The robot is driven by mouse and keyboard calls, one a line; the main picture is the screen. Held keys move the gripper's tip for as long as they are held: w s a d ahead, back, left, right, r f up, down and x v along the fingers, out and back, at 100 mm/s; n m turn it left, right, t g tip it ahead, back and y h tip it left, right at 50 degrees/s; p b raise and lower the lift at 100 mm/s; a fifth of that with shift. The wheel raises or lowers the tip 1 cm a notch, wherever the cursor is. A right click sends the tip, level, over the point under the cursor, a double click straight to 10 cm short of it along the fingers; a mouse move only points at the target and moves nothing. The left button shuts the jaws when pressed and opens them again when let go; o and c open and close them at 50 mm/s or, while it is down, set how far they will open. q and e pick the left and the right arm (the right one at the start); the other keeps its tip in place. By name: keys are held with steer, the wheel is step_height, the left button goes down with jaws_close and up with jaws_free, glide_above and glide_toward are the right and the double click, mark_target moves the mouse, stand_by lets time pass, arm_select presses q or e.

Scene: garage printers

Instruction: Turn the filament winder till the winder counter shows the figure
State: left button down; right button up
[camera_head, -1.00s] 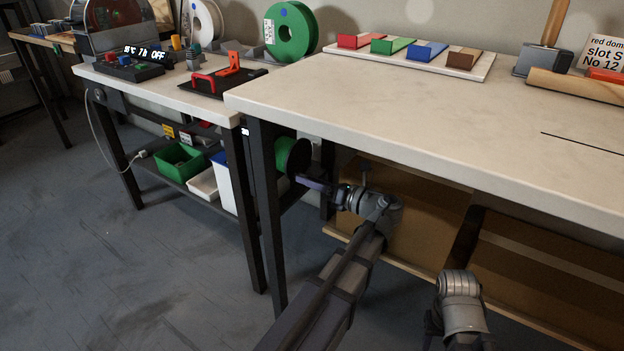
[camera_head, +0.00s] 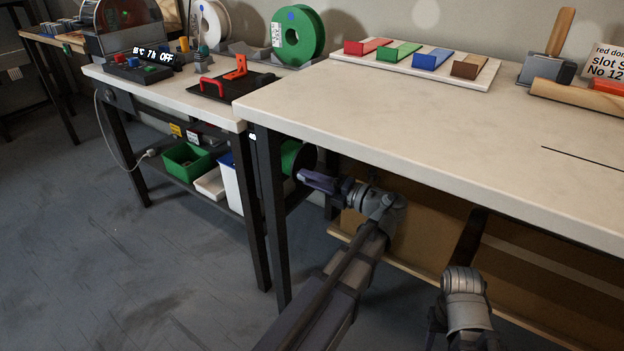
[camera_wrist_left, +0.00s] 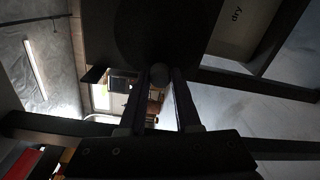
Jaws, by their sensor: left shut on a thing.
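The filament winder, with a green spool (camera_head: 289,157) and a dark disc (camera_head: 308,160), sits under the left end of the near bench. My left gripper (camera_head: 303,177) reaches it from below right, beside the disc. In the left wrist view my left gripper (camera_wrist_left: 158,86) is shut on a small round grey knob (camera_wrist_left: 160,75), in front of a large dark disc (camera_wrist_left: 155,35). A small bright display (camera_head: 252,136), possibly the winder counter, shows near the bench leg; its figure is too small to read. My right arm shows at the lower right, but its gripper does not.
The near bench top (camera_head: 400,130) overhangs my left arm, and its black leg (camera_head: 270,210) stands left of the gripper. A brown panel (camera_head: 420,225) lies behind the arm. A green bin (camera_head: 187,160) sits on the low shelf. Open floor lies at the left.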

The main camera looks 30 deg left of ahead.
arm_select(q)
steer(key=shift+r+m, duration=0.15)
steer(key=shift+m, duration=0.25)
steer(key=c, duration=0.6)
jaws_free()
steer(key=shift+d, duration=0.1)
steer(key=d, duration=0.7)
steer(key=shift+s+d, duration=0.2)
steer(key=shift+d, duration=0.1)
steer(key=shift+r, duration=0.1)
